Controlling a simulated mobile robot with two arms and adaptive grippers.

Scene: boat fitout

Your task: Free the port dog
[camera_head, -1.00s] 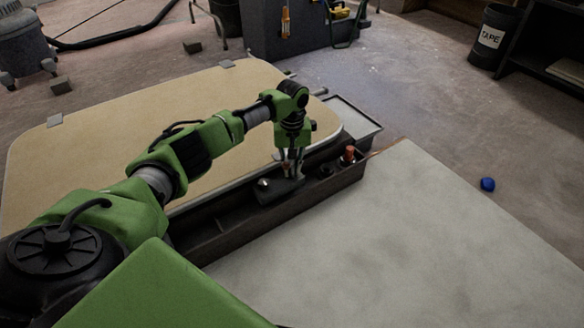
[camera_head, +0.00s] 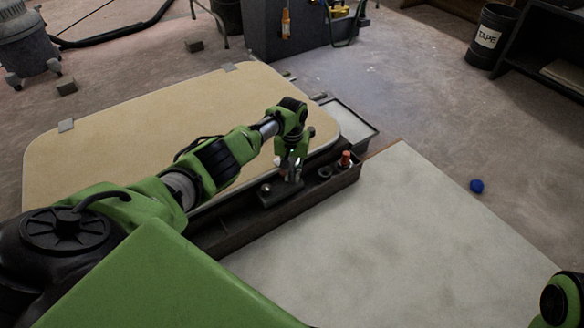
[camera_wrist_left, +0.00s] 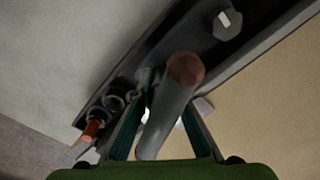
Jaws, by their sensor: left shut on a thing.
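My left gripper (camera_head: 291,176) is over the dark tray-like rail (camera_head: 225,234) along the near edge of the tan hatch panel (camera_head: 130,110). In the left wrist view its two fingers (camera_wrist_left: 162,130) are shut around a grey cylindrical handle (camera_wrist_left: 168,110) with a reddish-brown end, which I take to be the port dog's handle. In the head view the gripper hides most of the handle. A hexagonal metal bolt head (camera_wrist_left: 227,22) stands apart from the fingers on the dark base; it also shows in the head view (camera_head: 265,187). My right gripper is not in view.
An orange-handled tool (camera_head: 345,159) and dark rings (camera_head: 325,173) stand in the rail's right end. A pale grey flat surface (camera_head: 370,240) lies in front, clear. A shallow tray (camera_head: 350,118) is behind.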

